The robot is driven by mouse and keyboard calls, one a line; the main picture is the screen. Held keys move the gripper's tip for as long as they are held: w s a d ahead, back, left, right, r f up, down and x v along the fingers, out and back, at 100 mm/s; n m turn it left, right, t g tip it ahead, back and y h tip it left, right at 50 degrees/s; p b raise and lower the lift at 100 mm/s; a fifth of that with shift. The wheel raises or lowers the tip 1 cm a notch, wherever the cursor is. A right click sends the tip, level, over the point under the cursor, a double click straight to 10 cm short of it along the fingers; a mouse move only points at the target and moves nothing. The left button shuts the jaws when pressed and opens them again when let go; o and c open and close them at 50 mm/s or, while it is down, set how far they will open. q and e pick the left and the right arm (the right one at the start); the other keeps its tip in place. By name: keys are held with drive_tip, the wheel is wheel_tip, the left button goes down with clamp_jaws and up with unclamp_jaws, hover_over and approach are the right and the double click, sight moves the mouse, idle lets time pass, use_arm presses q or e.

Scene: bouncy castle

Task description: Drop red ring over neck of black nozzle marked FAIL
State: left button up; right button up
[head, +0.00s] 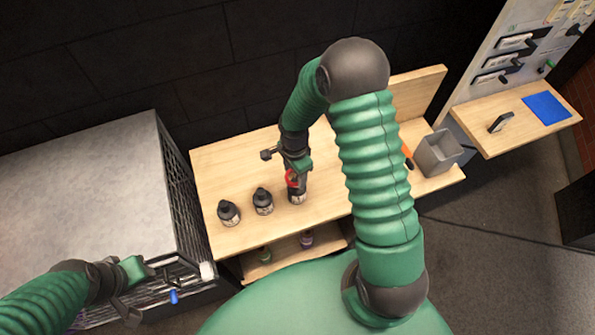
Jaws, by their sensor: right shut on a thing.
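Three black nozzles with pale labels stand in a row on the wooden bench: a left one (228,212), a middle one (263,201) and a right one (297,197). The labels are too small to read, so I cannot tell which says FAIL. My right gripper (293,171) is shut on the red ring (291,179), directly at the top of the right nozzle. I cannot tell whether the ring is around its neck or just in front of it. My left gripper (160,279) is at the lower left, away from the nozzles; its jaws are unclear.
The bench (225,165) has bare room left of my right arm. A grey bin (437,153) stands at its right end. Small bottles (306,239) sit on the lower shelf. A grey-topped wire cage (90,190) stands left. A side shelf holds a blue sheet (546,108).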

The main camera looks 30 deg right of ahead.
drive_tip(key=shift+d, duration=0.3)
drive_tip(key=shift+d+f, duration=0.25)
drive_tip(key=shift+f, duration=0.15)
drive_tip(key=shift+f+b, duration=0.25)
drive_tip(key=shift+b, duration=0.2)
use_arm(q)
drive_tip(key=shift+d+f, duration=0.1)
drive_tip(key=shift+f, duration=0.5)
use_arm(e)
drive_tip(key=shift+a+f, duration=0.15)
drive_tip(key=shift+f, duration=0.05)
use_arm(q)
drive_tip(key=shift+d, duration=0.25)
use_arm(e)
drive_tip(key=shift+f, duration=0.15)
drive_tip(key=shift+f+b, duration=0.45)
drive_tip(key=shift+b, duration=0.15)
use_arm(q)
drive_tip(key=shift+a+f, duration=0.15)
drive_tip(key=shift+f, duration=0.3)
